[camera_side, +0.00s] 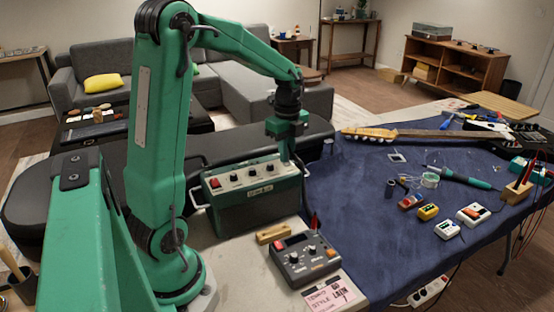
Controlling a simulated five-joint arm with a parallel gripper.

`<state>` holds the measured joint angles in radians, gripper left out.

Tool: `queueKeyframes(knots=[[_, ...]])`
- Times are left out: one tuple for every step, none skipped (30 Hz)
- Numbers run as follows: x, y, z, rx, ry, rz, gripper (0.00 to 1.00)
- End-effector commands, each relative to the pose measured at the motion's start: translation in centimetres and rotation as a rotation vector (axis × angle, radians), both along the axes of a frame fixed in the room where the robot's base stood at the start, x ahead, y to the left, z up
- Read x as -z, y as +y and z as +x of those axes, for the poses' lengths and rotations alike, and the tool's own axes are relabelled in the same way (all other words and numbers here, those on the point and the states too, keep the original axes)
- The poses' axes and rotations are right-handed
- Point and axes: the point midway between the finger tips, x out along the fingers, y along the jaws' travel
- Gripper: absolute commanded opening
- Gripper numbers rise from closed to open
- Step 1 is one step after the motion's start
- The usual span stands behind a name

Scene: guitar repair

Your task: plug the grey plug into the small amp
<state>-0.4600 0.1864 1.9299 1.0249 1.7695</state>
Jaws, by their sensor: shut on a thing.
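The small amp (253,207) is a dark green box with a pale control panel on top, carrying a red switch and several black knobs. It stands upright on the pale bench, right of my arm. My gripper (286,157) points down at the right end of the amp's panel, low over it. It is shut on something. The held thing is too small and hidden by the fingers to make out; it is likely the grey plug, which I see nowhere else. I cannot tell whether it touches the amp or sits in a socket.
A grey pedal box (306,262) with knobs stands in front of the amp, by a small wooden block (273,234) and a pink note (330,294). A blue cloth (350,215) at right bears a guitar neck (420,134), a soldering iron (465,178) and small boxes.

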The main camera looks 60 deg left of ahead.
Motion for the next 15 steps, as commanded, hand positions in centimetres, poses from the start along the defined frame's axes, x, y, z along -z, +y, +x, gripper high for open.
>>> queueKeyframes(knots=[[0.08,0.00,-0.01,0.000,0.001,0.000,0.00],[0.08,-0.01,-0.02,0.000,0.001,0.000,0.00],[0.08,-0.01,-0.02,0.000,0.001,0.000,0.00],[0.09,-0.01,-0.02,0.000,0.001,0.000,0.00],[0.09,-0.01,-0.02,0.000,0.001,0.000,0.00],[0.09,-0.01,-0.02,0.000,0.001,0.000,0.14],[0.10,-0.01,-0.02,0.000,0.001,0.000,0.20],[0.10,-0.01,-0.02,0.000,0.001,0.000,0.26],[0.09,-0.01,-0.02,0.000,0.001,0.000,0.34],[0.09,-0.01,-0.02,0.000,0.001,0.000,0.38],[0.08,-0.01,-0.02,0.000,0.001,0.000,0.38],[0.08,-0.01,-0.02,0.000,0.001,0.000,0.38],[0.07,-0.01,-0.02,0.000,0.001,0.000,0.38],[0.07,0.00,-0.01,0.000,0.001,0.000,0.38],[0.06,0.00,-0.01,0.000,0.001,0.000,0.38]])
